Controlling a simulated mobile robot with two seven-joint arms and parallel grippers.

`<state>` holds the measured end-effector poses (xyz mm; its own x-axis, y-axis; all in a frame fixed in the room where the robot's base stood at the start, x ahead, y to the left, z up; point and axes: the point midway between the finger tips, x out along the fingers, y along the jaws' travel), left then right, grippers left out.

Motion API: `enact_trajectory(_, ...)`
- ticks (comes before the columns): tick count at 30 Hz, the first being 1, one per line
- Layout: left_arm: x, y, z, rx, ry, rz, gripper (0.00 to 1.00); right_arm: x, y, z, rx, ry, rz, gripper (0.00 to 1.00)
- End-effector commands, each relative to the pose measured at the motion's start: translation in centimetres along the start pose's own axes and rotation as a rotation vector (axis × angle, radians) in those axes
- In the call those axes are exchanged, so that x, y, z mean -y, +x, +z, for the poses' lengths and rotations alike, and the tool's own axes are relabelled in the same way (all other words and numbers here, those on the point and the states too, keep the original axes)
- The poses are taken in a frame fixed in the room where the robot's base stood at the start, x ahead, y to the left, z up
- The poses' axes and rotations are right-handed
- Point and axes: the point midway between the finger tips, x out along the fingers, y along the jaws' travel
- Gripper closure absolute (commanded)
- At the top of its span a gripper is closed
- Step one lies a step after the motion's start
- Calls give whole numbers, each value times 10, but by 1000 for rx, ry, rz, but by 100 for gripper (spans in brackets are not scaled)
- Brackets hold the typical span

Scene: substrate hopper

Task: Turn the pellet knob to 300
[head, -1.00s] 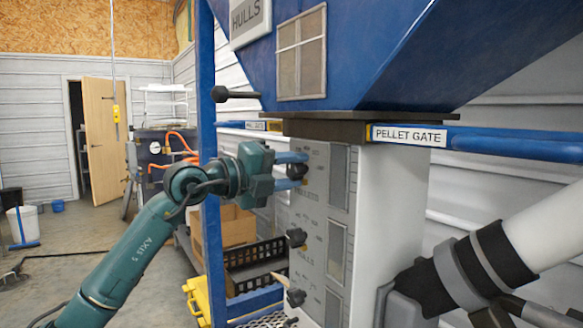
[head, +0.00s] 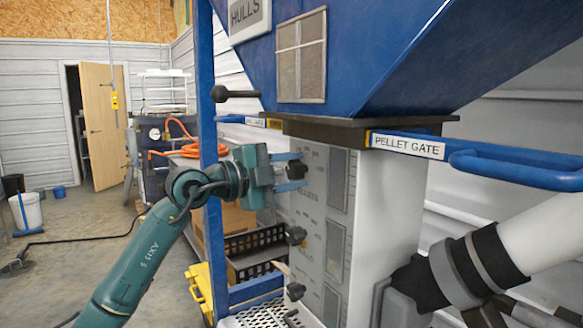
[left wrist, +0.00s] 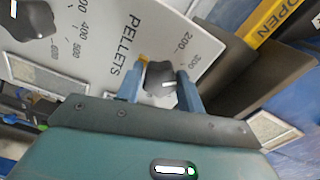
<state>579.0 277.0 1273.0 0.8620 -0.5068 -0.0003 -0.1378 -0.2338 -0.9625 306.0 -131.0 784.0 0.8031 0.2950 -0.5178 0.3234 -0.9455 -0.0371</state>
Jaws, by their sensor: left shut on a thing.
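The pellet knob (head: 296,170) is the top black knob on the grey panel (head: 312,215) of the hopper. My left gripper (head: 291,172) has its two blue fingers on either side of this knob and is shut on it. In the left wrist view, the knob (left wrist: 160,80) sits between the fingers beside the PELLETS lettering, with 200 and 300 printed near it. A white mark shows on the knob, but I cannot tell exactly which number it points to. My right gripper is not in view.
The blue PELLET GATE bar (head: 500,155) runs to the right. A blue post (head: 207,90) stands close to my left arm. A black crate (head: 255,245) is behind it.

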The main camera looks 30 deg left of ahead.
Motion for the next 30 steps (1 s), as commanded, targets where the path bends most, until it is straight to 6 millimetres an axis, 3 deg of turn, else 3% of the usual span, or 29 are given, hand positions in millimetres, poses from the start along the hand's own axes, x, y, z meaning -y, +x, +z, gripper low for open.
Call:
enact_trajectory(13, 0, 0, 0, -1, -10, 0, 85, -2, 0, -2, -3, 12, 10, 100)
enact_trajectory(14, 0, 0, 0, -1, -9, 0, 61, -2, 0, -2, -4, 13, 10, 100)
enact_trajectory(21, 0, 0, 0, -1, -9, 0, 41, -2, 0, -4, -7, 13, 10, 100)
enact_trajectory(30, 0, -3, 0, 0, -9, -1, 41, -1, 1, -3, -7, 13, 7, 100)
